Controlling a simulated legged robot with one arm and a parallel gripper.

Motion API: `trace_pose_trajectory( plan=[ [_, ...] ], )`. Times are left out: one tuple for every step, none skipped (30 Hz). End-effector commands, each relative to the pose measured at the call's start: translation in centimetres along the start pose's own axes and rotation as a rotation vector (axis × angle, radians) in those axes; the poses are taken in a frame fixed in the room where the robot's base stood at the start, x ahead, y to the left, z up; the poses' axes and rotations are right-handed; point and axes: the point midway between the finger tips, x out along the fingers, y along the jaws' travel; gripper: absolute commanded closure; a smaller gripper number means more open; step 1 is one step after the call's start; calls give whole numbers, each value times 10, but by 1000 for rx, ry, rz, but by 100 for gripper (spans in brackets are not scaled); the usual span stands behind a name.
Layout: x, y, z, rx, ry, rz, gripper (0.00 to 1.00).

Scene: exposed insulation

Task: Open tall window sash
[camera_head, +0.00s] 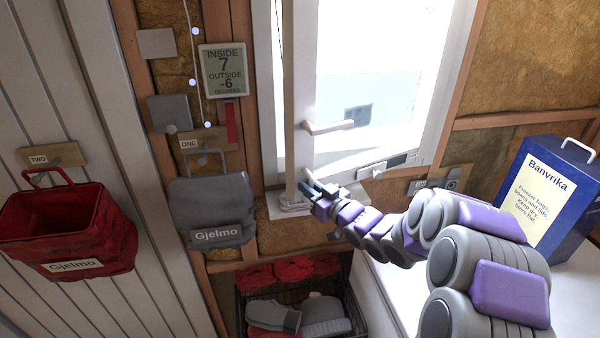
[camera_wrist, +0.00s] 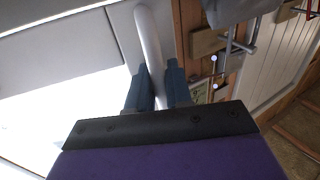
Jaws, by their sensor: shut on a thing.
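The tall window sash (camera_head: 305,85) shows as a narrow white upright in the head view, with bright glass or outdoors to its right. A white lever handle (camera_head: 328,127) sticks out to the right at its mid-height. My gripper (camera_head: 308,187) is at the lower part of the sash, below that lever. In the wrist view, the blue fingers of my gripper (camera_wrist: 152,88) are shut on a white rounded bar (camera_wrist: 149,45), which looks like a handle. Its lower end is hidden between the fingers. I cannot tell how far the sash stands open.
A grey Gjelmo bag (camera_head: 212,207) and a red Gjelmo bag (camera_head: 68,225) hang on the left. A dark crate (camera_head: 352,300) with red and grey items stands below. A blue Banvrika box (camera_head: 572,180) stands on a white surface at right. A display (camera_head: 223,71) hangs left of the window.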

Motion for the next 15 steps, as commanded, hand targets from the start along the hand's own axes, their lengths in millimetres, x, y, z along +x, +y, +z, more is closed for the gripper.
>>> trace_pose_trajectory(
  plan=[
    [-10,5,-7,-2,7,-3,100],
    [-15,4,-7,-2,6,-12,100],
    [-21,4,-6,-2,4,-23,100],
    [-26,4,-6,-3,4,-31,100],
    [-30,3,-7,-3,6,-41,100],
    [-36,4,-7,-3,8,-51,100],
    [-40,3,-7,-4,7,-60,100],
    [-45,3,-6,-4,6,-68,100],
    [-51,4,-7,-3,8,-78,100],
    [-55,3,-8,-4,10,-88,100],
    [-60,4,-8,-4,9,-96,100],
    [-66,4,-7,-5,8,-106,100],
    [-70,4,-7,-6,8,-114,100],
    [-75,4,-7,-6,10,-123,100],
    [-81,4,-8,-6,11,-134,100]
  ],
)
